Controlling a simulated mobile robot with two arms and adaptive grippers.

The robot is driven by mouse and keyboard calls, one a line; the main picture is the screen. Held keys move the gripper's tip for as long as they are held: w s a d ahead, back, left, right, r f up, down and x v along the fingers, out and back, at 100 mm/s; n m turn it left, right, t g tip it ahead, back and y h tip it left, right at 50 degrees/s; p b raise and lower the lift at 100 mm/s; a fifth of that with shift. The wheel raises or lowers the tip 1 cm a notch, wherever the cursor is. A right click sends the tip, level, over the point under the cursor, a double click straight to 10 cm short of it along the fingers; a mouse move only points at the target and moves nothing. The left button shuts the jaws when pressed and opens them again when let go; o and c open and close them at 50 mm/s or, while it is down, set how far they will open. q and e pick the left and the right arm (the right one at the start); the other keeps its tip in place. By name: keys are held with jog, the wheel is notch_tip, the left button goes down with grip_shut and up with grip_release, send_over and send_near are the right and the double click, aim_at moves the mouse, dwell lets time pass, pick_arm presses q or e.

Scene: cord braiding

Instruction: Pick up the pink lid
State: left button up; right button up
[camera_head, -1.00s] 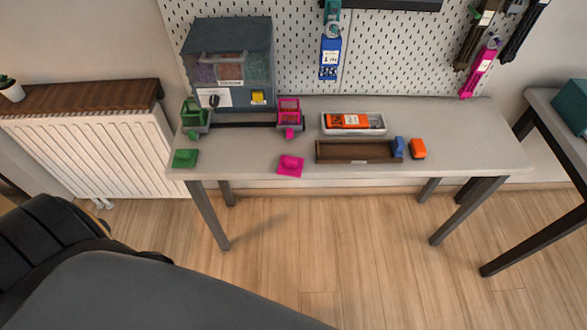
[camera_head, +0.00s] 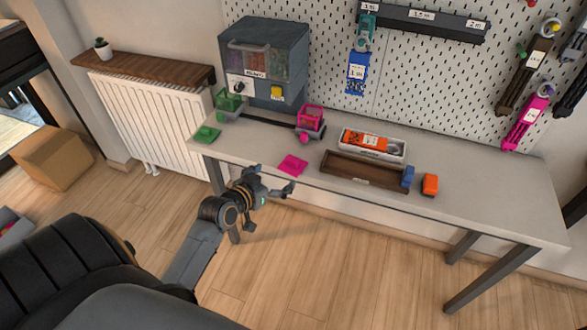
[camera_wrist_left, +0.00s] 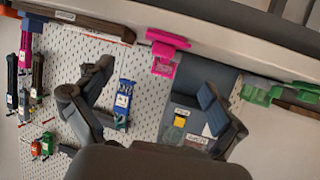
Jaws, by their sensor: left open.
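The pink lid (camera_head: 292,165) lies flat near the front edge of the table, left of the brown tray. In the left wrist view the pink lid (camera_wrist_left: 168,38) shows at the table edge, upper middle. My left gripper (camera_head: 272,188) is open and empty, in front of the table edge and just below the lid in the head view. Its two spread fingers also show in the left wrist view (camera_wrist_left: 155,77), with the lid beyond them and apart from them. My right gripper is not in view.
A pink box (camera_head: 310,119) and a green box (camera_head: 229,103) stand behind, by the grey dispenser (camera_head: 264,60). A green lid (camera_head: 207,133) lies left. The brown tray (camera_head: 362,172), blue block (camera_head: 408,177) and orange block (camera_head: 430,184) are right. The table's right part is clear.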

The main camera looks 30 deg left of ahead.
aim_at(291, 164)
pick_arm(q)
jog(key=x, duration=0.5)
jog(key=shift+w, duration=0.15)
jog(key=shift+x, duration=0.75)
jog(key=shift+a+x, duration=0.15)
jog(key=shift+x, duration=1.05)
jog(key=shift+a+x, duration=0.2)
jog(key=shift+x, duration=0.95)
jog(key=shift+f, duration=0.1)
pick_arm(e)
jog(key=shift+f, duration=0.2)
pick_arm(q)
jog(key=shift+c, duration=0.2)
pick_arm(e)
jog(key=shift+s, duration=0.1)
pick_arm(q)
jog(key=c, duration=1)
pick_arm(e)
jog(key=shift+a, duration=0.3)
